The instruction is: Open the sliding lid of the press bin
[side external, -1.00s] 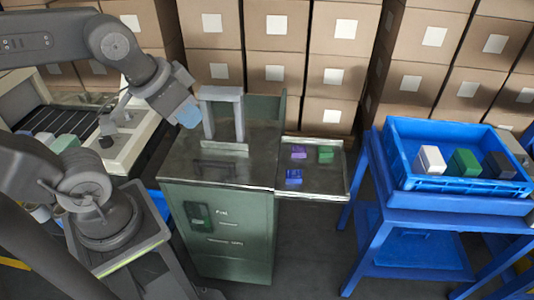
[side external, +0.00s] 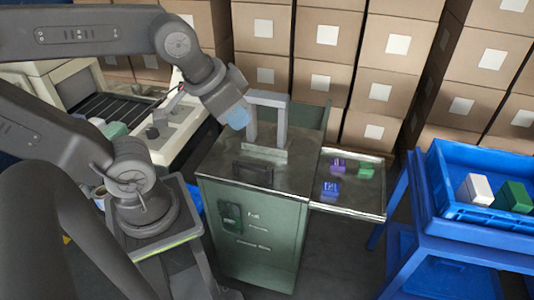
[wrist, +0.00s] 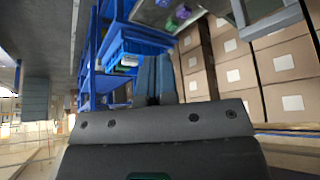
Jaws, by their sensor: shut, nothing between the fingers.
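The press bin is a green cabinet (side external: 248,235) with a worn dark metal top (side external: 215,165). A dark bar handle (side external: 252,172) sits on the top near the front edge; I cannot make out the lid's edges, and no opening shows. A grey arch frame (side external: 282,125) stands on the top behind the handle. My gripper (side external: 238,120), with blue fingers, is above the bin just left of the arch, pointing down, apart from the handle. In the wrist view its fingers (wrist: 157,82) are together and empty; the arch (wrist: 270,12) shows at top right.
A side shelf (side external: 345,202) right of the bin carries purple, blue and green blocks. A blue crate (side external: 460,210) on a blue stand is at far right. Stacked cartons (side external: 325,60) line the back. A conveyor machine (side external: 180,135) stands left of the bin.

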